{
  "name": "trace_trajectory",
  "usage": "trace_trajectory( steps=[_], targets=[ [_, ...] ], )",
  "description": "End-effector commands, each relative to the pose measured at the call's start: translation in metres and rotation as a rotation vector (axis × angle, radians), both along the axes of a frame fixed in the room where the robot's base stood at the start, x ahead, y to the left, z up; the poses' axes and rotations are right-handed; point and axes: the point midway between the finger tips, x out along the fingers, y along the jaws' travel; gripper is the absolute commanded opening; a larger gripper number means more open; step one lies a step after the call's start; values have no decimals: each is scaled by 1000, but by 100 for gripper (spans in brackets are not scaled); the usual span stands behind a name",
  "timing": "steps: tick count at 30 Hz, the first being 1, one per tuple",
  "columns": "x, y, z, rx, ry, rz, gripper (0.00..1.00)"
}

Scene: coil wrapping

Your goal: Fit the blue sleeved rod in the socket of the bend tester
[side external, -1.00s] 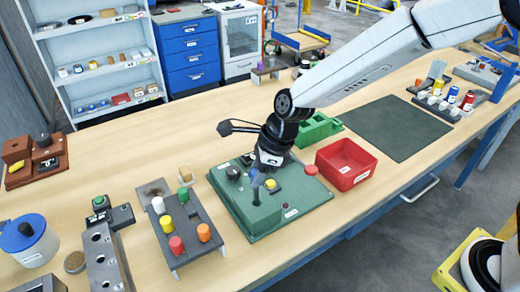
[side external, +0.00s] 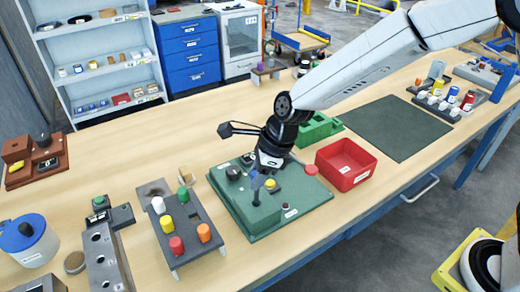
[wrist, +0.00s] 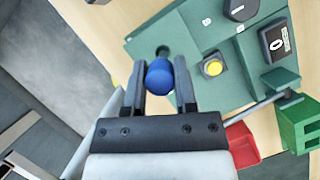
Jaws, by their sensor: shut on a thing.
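The green bend tester (side external: 297,198) lies on the wooden bench and also shows in the wrist view (wrist: 192,32). My gripper (wrist: 160,80) is shut on the blue sleeved rod (wrist: 159,75), whose rounded blue end shows between the two fingers. In the side view my gripper (side external: 257,180) is low over the raised green block at the tester's front. A dark round opening (wrist: 163,51), which looks like the socket, shows just beyond the rod in the wrist view. The rod's lower end is hidden, so I cannot tell whether it is in the socket.
The tester carries a yellow button (wrist: 213,68) and a black knob (wrist: 240,8). A red bin (side external: 346,165) and a green bin (side external: 318,128) stand to its right. A grey rack (side external: 187,236) with several coloured pegs stands to its left. The dark mat (side external: 398,128) is clear.

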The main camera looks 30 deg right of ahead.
Motion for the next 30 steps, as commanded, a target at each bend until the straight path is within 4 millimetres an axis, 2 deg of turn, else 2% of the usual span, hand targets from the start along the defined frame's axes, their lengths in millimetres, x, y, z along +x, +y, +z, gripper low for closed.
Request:
trace_trajectory(
  steps=[30],
  targets=[
    [0,0,-18,0,0,0,0]
  ],
)
